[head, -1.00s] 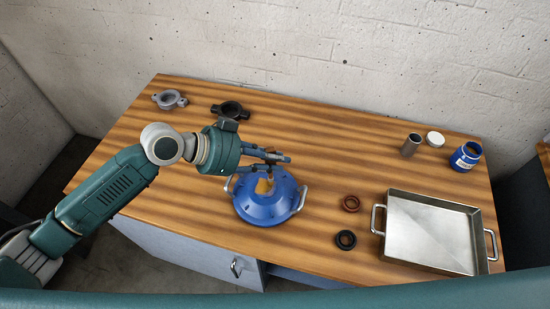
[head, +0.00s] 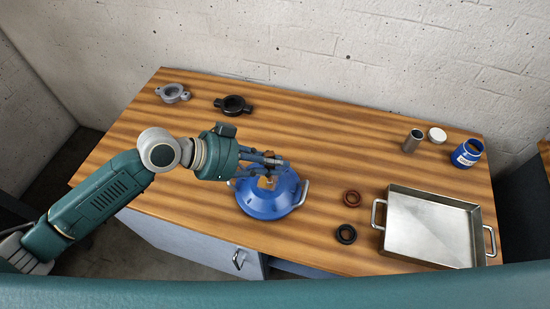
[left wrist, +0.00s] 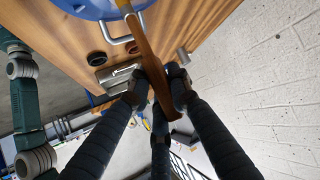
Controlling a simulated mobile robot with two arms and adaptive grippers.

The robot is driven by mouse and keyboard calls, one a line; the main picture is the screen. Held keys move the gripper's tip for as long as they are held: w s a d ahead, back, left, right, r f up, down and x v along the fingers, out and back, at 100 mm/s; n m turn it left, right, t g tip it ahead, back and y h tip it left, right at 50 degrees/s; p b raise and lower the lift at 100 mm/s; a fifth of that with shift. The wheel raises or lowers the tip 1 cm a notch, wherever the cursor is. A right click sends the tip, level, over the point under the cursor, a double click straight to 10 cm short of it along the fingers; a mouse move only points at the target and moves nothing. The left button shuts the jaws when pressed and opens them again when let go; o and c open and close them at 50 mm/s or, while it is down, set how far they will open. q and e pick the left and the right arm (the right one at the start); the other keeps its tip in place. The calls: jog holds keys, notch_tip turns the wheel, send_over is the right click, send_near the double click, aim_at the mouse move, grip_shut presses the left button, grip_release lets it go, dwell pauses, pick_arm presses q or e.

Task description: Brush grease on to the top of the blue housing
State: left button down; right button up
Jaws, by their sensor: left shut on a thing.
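The blue housing (head: 272,205) is a wide blue dome with metal side handles, standing on the wooden table. My left gripper (head: 272,164) is over the housing and shut on a brush. The brush's brown wooden handle (left wrist: 148,60) runs between the fingers in the left wrist view, its far end pointing toward the blue housing (left wrist: 90,8). In the head view the brush's light-brown lower part (head: 266,183) shows below the fingers, at the top of the housing. Whether it touches is unclear. The blue grease pot (head: 466,154) stands open at the right back. My right gripper is not seen.
A metal tray (head: 390,250) with handles is at the right front. A reddish ring (head: 351,198) and a black ring (head: 345,234) lie left of it. A metal cylinder (head: 412,141) and white lid (head: 437,135) stand behind. Grey (head: 173,93) and black (head: 233,104) clamps lie at back left.

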pick_arm(q)
jog(key=shift+s, duration=0.2)
jog(key=shift+w, duration=0.2)
jog(key=shift+w+d+b, duration=0.25)
jog(key=shift+w+b, duration=0.05)
jog(key=shift+w, duration=0.4)
jog(key=shift+w+d+b, duration=0.25)
jog(key=shift+w, duration=0.4)
jog(key=shift+s+a, duration=0.1)
jog(key=shift+s, duration=0.05)
jog(key=shift+s+a+p, duration=0.25)
jog(key=shift+s+p, duration=0.05)
jog(key=shift+s, duration=0.4)
jog(key=shift+s+a+p, duration=0.2)
jog(key=shift+s+p, duration=0.1)
jog(key=shift+s, duration=0.4)
jog(key=shift+w, duration=0.2)
jog(key=shift+w+d+b, duration=0.3)
jog(key=shift+w, duration=0.4)
jog(key=shift+w+d+b, duration=0.25)
jog(key=shift+w+b, duration=0.05)
jog(key=shift+w, duration=0.35)
